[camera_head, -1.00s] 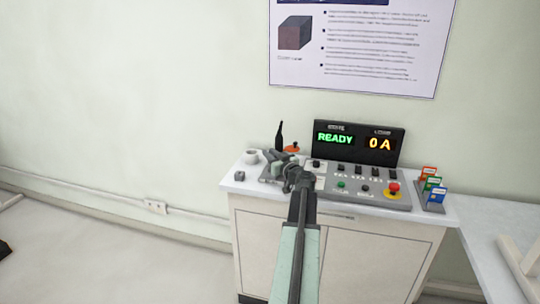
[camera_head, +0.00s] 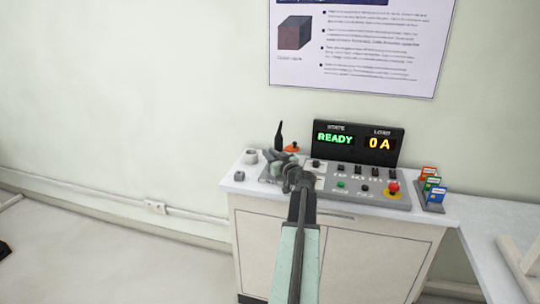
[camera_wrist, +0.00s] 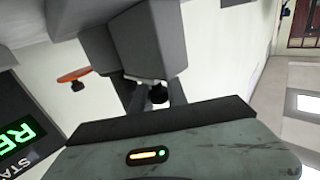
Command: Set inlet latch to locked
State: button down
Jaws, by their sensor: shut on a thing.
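My gripper (camera_head: 277,158) reaches over the left end of the grey control console (camera_head: 338,188) on the cabinet top. In the wrist view its two grey jaws (camera_wrist: 145,70) come close together, with a small dark part (camera_wrist: 158,93) showing by their tips. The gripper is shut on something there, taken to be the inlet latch. The jaws and arm cover the latch, so its setting and any label on it cannot be read.
The display (camera_head: 358,142) behind the console reads READY and 0 A. A red emergency button (camera_head: 393,187) and coloured cards (camera_head: 432,183) are at the right.

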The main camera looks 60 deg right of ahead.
jog(key=shift+w+d, duration=0.15)
jog(key=shift+d, duration=0.35)
jog(key=c, duration=1.6)
grip_release()
jog(key=shift+o, duration=0.2)
jog(key=v, duration=0.8)
jog(key=shift+a, duration=0.1)
jog(key=shift+w, duration=0.1)
